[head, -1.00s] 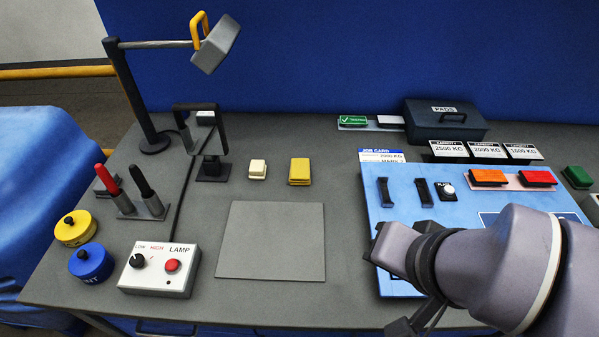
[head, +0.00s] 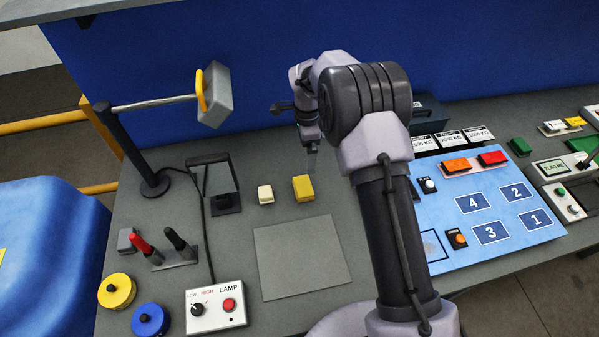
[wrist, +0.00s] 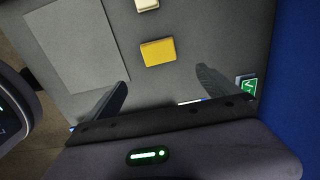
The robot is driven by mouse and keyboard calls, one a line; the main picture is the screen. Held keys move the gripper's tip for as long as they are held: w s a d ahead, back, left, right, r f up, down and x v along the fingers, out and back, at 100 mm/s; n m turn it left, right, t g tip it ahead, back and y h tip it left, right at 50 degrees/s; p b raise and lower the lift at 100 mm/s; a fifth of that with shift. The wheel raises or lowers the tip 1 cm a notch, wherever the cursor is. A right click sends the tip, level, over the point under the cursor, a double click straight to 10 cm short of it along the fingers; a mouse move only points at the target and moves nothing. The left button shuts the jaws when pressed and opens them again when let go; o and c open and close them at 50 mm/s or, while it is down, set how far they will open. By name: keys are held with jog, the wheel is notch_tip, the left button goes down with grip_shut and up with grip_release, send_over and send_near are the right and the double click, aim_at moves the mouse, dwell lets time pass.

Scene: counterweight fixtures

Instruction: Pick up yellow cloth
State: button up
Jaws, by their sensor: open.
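The yellow cloth (head: 303,188) is a small folded block lying on the grey bench, behind the grey square mat. In the wrist view the yellow cloth (wrist: 158,52) lies ahead of and between the two fingers, apart from them. My gripper (wrist: 160,88) is open and empty, pointing down over the bench. In the head view my gripper (head: 312,165) hangs just right of the cloth and a little behind it; its fingertips are small and partly hidden by my arm.
A cream block (head: 265,194) lies just left of the cloth. A tilted dark-framed stand (head: 214,180) and a lamp (head: 212,95) stand further left. The grey mat (head: 302,258) in front is bare. A blue panel (head: 480,215) with buttons lies right.

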aim_at(305, 185)
notch_tip(305, 185, down, 17)
jog(key=shift+r, duration=0.2)
jog(key=c, duration=1.2)
jog(key=shift+r, duration=0.1)
jog(key=shift+r, duration=0.2)
jog(key=r, duration=0.3)
jog(key=shift+s+d+r, duration=0.15)
jog(key=shift+s, duration=0.15)
jog(key=s+d, duration=0.2)
jog(key=s, duration=0.2)
jog(key=s+d+r, duration=0.1)
jog(key=s+d, duration=0.1)
jog(key=s, duration=0.3)
jog(key=s+d, duration=0.2)
jog(key=s, duration=0.3)
jog(key=shift+d+r+b, duration=0.15)
jog(key=shift+d+b, duration=0.05)
jog(key=shift+b, duration=0.1)
